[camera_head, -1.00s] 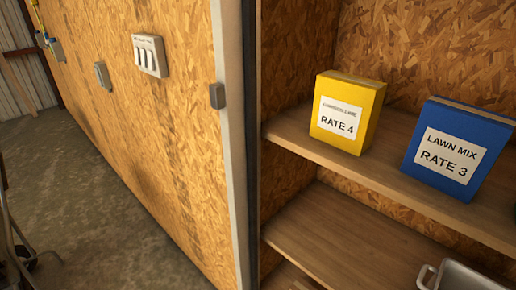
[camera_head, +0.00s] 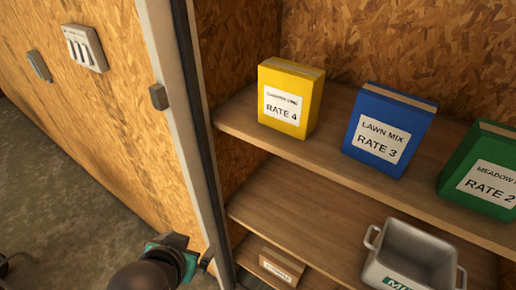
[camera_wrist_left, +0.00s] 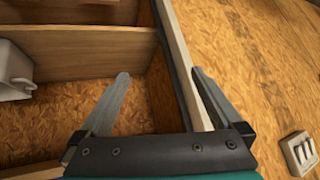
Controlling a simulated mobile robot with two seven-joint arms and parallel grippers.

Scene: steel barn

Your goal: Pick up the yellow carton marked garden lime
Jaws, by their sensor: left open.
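The yellow carton (camera_head: 290,98) stands upright on the upper shelf at its left end. Its white label reads RATE 4, with smaller text above that looks like garden lime. My left gripper (camera_head: 190,255) is low in the head view, below and left of the carton and well apart from it. In the left wrist view my left gripper (camera_wrist_left: 160,92) has its two fingers spread with nothing between them. Past the fingers are the cabinet's edge and shelf boards, and the yellow carton is not in that view. My right gripper is not in view.
A blue LAWN MIX carton (camera_head: 388,130) stands right of the yellow one, then a green carton (camera_head: 484,170). The shelf (camera_head: 240,117) has an upright frame edge (camera_head: 178,120) at its left. A grey bin (camera_head: 412,258) and a small brown box (camera_head: 281,267) sit below.

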